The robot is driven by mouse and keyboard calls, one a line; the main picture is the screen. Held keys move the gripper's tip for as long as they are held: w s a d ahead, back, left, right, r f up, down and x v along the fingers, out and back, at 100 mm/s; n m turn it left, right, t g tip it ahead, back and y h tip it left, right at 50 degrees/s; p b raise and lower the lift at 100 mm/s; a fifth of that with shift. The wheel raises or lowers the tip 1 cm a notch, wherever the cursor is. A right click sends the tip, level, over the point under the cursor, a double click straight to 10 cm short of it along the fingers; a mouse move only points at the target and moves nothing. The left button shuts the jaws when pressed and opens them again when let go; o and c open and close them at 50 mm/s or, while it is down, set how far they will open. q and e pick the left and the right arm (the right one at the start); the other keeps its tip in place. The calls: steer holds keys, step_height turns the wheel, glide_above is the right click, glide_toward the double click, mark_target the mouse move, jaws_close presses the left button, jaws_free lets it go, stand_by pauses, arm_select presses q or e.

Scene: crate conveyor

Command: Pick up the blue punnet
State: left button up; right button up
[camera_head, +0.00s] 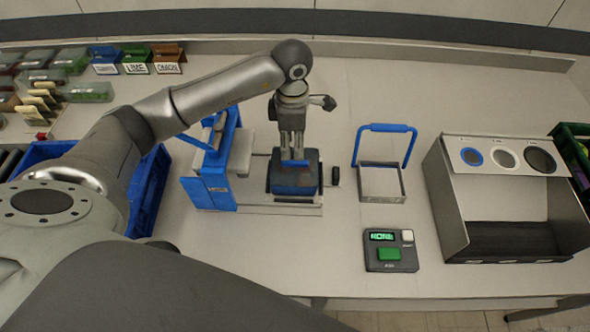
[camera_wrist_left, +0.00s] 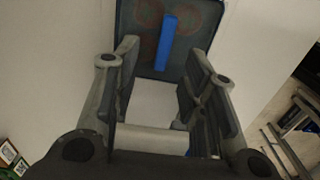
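The blue punnet (camera_head: 283,189) is a dark blue box on a pale platform beside a blue-and-white machine. A bright blue bar crosses its top. In the left wrist view the punnet (camera_wrist_left: 137,25) appears beyond the fingers, with reddish round shapes under its dark top. My left gripper (camera_head: 293,157) points down just over it; contact cannot be told. In the left wrist view my left gripper (camera_wrist_left: 164,55) has its fingers apart, with the blue bar (camera_wrist_left: 166,45) in line between them. My right gripper is in neither view.
The blue-and-white machine (camera_head: 209,190) stands close left of the punnet. A tray with a blue hoop handle (camera_head: 386,127), a small display box (camera_head: 391,266) and a grey bin (camera_head: 445,211) stand to the right. A blue crate (camera_head: 147,199) is left. Bare counter lies behind.

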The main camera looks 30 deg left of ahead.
mark_target(295, 162)
arm_select(q)
steer(key=shift+w+f, duration=0.1)
steer(key=shift+f, duration=0.2)
steer(key=shift+s+d+f+p, duration=0.1)
steer(key=shift+d+f+p, duration=0.1)
steer(key=shift+f+p, duration=0.45)
steer(key=shift+s+d+f+p, duration=0.1)
steer(key=shift+d+f+p, duration=0.05)
steer(key=shift+f+p, duration=0.45)
step_height(295, 162, down, 2)
steer(key=shift+s+p, duration=0.1)
steer(key=shift+p, duration=0.3)
steer(key=shift+f, duration=0.4)
steer(key=c, duration=0.8)
jaws_close()
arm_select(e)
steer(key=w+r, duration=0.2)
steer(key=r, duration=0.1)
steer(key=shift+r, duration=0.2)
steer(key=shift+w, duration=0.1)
